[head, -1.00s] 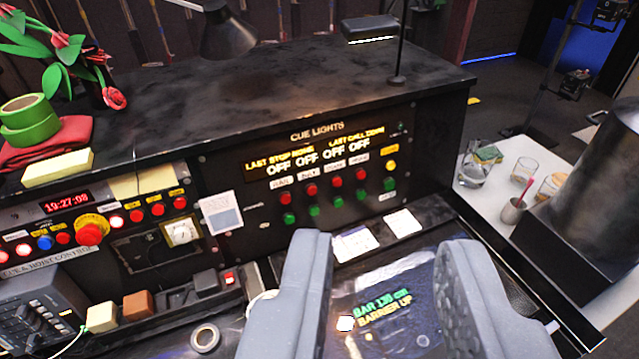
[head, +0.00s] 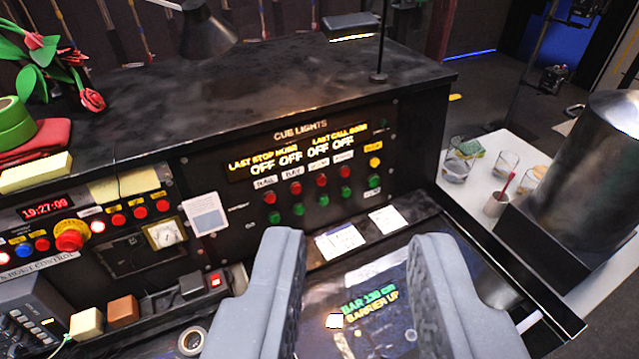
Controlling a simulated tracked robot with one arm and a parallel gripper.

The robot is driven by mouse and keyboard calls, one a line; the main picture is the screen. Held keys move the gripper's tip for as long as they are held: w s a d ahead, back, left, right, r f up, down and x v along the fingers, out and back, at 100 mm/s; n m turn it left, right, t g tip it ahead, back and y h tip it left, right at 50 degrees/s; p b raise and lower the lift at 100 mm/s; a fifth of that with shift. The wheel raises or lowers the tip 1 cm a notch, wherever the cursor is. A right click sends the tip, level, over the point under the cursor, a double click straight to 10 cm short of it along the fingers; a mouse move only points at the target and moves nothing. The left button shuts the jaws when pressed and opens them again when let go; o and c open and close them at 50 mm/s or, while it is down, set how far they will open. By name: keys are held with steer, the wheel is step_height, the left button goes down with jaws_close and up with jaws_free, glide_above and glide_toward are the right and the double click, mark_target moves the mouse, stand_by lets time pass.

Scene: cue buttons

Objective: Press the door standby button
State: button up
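The black cue lights panel (head: 230,215) stands ahead in the head view, with a row of red buttons above a row of green ones. The small labels over the columns are too blurred to read surely, so I cannot tell which column is the door. The red buttons from left to right are the first (head: 270,198), second (head: 296,188), third (head: 321,181) and fourth (head: 346,172). My gripper (head: 350,240) is open and empty, its two grey fingers apart, below the button rows in the picture. No finger covers or appears to touch these buttons.
A yellow button (head: 375,162) is at the panel's right. A hoist control panel with a large red knob (head: 72,236) is at left. White cards (head: 339,241) lie below the cue panel. A desk lamp (head: 207,35) stands above. A large metal cylinder (head: 590,180) stands at right.

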stand_by(0.4)
jaws_close()
